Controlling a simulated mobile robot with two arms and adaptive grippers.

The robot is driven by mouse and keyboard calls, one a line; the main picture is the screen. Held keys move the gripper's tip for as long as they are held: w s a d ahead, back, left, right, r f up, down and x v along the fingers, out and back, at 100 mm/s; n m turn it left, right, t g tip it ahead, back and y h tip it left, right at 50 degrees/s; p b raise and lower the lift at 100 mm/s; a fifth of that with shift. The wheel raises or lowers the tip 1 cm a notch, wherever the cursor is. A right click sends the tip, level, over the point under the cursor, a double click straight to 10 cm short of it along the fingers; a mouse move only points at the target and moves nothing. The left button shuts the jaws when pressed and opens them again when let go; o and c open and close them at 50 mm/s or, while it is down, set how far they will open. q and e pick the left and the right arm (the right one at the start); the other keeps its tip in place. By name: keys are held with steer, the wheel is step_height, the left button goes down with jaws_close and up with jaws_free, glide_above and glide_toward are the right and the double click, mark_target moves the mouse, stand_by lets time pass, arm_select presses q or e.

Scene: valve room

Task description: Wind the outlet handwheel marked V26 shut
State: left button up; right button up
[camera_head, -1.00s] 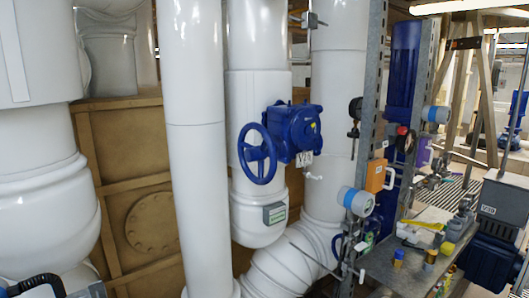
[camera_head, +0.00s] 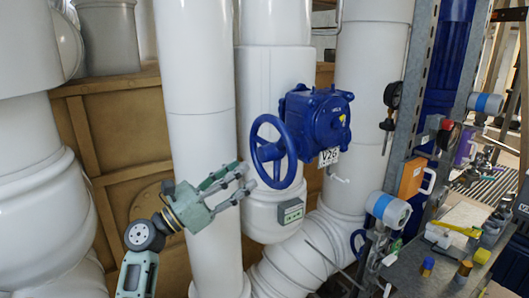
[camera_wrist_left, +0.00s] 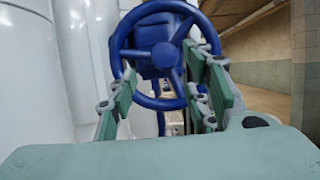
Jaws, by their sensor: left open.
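The blue handwheel (camera_head: 274,151) stands on the side of a blue gearbox (camera_head: 318,112) on a white vertical pipe. A white tag (camera_head: 329,157) reading V26 hangs under the gearbox. My left gripper (camera_head: 244,179) is open and empty, just left of and below the wheel's lower rim, its fingers pointing toward the wheel. In the left wrist view the handwheel (camera_wrist_left: 166,54) faces me, its rim and spokes showing beyond and between the open fingers. Contact between fingers and rim cannot be told. My right gripper is not in view.
A white pipe (camera_head: 200,100) runs close behind my left gripper. A grey-green box (camera_head: 290,211) sits on the pipe below the wheel. A steel post (camera_head: 412,90) with gauges and a cluttered bench (camera_head: 450,262) stand to the right.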

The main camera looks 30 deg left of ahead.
mark_target(260, 157)
arm_select(q)
steer(key=p+x, duration=0.3)
steer(key=x, duration=0.3)
steer(key=shift+d+r, duration=0.15)
steer(key=shift+r, duration=0.05)
steer(key=shift+w+d, duration=0.15)
steer(key=shift+w, duration=0.4)
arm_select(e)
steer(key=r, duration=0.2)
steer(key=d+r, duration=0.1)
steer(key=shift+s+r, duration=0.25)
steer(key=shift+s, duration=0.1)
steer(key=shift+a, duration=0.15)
arm_select(q)
steer(key=shift+s, duration=0.1)
steer(key=c, duration=1.1)
jaws_close()
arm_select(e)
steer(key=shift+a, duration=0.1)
